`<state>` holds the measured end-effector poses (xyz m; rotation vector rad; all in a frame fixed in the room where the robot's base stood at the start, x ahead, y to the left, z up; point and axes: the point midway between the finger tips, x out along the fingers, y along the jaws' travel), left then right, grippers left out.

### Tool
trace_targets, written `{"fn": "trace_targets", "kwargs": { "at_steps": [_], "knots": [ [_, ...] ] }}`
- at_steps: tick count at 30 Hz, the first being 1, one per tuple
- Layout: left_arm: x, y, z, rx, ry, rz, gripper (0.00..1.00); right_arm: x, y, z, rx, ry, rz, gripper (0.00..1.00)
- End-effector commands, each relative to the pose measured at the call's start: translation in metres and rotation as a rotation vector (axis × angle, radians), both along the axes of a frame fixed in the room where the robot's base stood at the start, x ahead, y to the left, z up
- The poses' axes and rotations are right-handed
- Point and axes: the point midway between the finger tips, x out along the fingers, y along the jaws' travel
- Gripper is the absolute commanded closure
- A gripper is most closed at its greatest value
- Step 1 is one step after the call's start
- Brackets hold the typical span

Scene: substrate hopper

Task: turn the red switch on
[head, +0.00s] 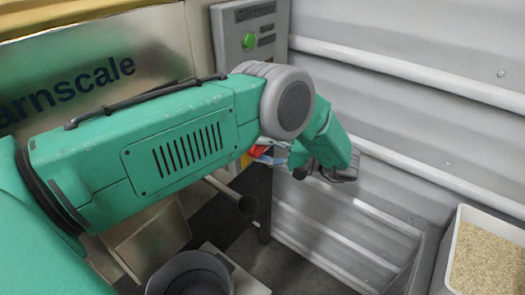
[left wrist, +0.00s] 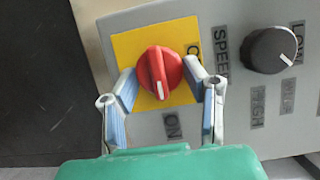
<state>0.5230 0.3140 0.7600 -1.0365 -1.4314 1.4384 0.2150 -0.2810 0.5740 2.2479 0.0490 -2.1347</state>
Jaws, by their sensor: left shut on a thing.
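The red switch (left wrist: 161,73) is a round knob on a yellow plate (left wrist: 126,47). In the left wrist view its white mark points down, towards the label "ON" (left wrist: 172,127). A second label beside it is partly hidden by a finger. My left gripper (left wrist: 160,78) has a finger on each side of the knob and is shut on it. In the head view the switch (head: 258,152) shows only in part behind my left arm, near the left gripper (head: 272,154). My right gripper is in neither view.
A black speed knob (left wrist: 271,51) sits right of the switch on the grey panel (left wrist: 240,105). Higher on the control box is a green button (head: 249,41). A dark bucket (head: 190,283) stands below. A pale bin of grain (head: 455,250) is at right, by a ribbed metal wall (head: 420,80).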

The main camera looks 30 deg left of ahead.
Motion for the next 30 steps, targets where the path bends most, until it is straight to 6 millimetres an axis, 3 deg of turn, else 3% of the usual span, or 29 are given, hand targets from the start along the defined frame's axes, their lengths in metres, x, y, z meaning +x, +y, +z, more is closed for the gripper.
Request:
{"fn": "trace_targets", "kwargs": {
  "at_steps": [12,13,14,15,30],
  "knots": [
    [-0.0016,-0.0020,-0.0049,-0.009,0.012,-0.003,0.89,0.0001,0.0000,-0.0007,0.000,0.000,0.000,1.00],
    [-0.0016,-0.0020,-0.0049,-0.009,0.012,-0.003,0.53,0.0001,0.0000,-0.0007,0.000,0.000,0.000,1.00],
    [-0.0017,-0.0019,-0.0048,-0.009,0.012,-0.002,0.43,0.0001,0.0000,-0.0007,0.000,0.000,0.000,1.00],
    [-0.0017,-0.0017,-0.0045,-0.008,0.011,-0.002,0.40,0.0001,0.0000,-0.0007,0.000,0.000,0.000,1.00],
    [-0.0018,0.0007,0.0019,-0.011,-0.085,0.003,0.40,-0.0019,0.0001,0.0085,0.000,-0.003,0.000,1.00]
  ]
}}
